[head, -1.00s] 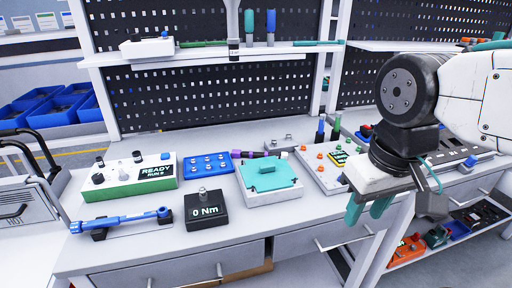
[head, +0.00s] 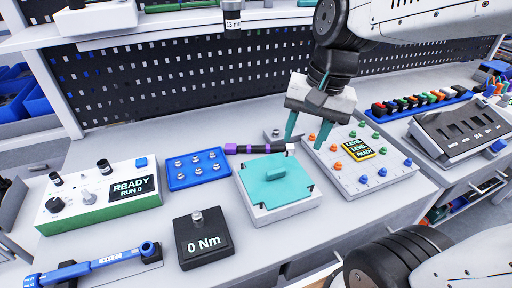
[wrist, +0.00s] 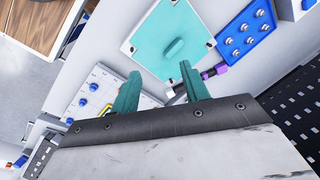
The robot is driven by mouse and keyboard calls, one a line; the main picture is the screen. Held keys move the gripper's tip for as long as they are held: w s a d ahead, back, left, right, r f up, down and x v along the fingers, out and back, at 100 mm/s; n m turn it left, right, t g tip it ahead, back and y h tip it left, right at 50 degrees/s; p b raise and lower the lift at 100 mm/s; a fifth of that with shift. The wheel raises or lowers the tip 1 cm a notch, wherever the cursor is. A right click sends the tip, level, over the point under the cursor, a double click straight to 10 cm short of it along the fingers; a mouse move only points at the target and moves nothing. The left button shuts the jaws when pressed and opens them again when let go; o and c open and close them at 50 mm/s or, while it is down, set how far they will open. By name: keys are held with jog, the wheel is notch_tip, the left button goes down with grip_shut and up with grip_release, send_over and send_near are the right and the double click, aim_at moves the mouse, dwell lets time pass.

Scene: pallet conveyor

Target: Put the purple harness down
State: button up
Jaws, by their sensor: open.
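The purple harness (head: 247,149) is a dark bundle with purple bands and a pale end. It lies on the bench behind the teal-lidded box (head: 265,177). In the wrist view the harness (wrist: 221,70) is partly hidden behind a finger. My gripper (head: 306,140) is open and empty, with teal fingers pointing down. It is above the bench, to the right of the harness's pale end and near the level board (head: 348,156). I cannot tell the exact height of the fingertips.
A blue tray of bolts (head: 195,169), a "0 Nm" block (head: 203,243), a green-white "READY" box (head: 97,196) and a blue torque wrench (head: 90,266) stand on the bench. A perforated back panel (head: 150,80) rises behind. A sloped dark rack (head: 460,135) is at right.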

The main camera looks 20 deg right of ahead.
jog(key=w+f+m+y, duration=0.2)
jog(key=w+f+m, duration=0.2)
jog(key=w+m, duration=0.45)
jog(key=m, duration=0.7)
send_near(258, 146)
jog(key=shift+s+d+f+t+y, duration=0.15)
jog(key=shift+s+f+t+y, duration=0.15)
jog(key=shift+s+f, duration=0.15)
jog(key=shift+w+f, duration=0.2)
jog(key=shift+f, duration=0.1)
jog(key=x, duration=0.7)
jog(key=shift+f, duration=0.2)
grip_shut()
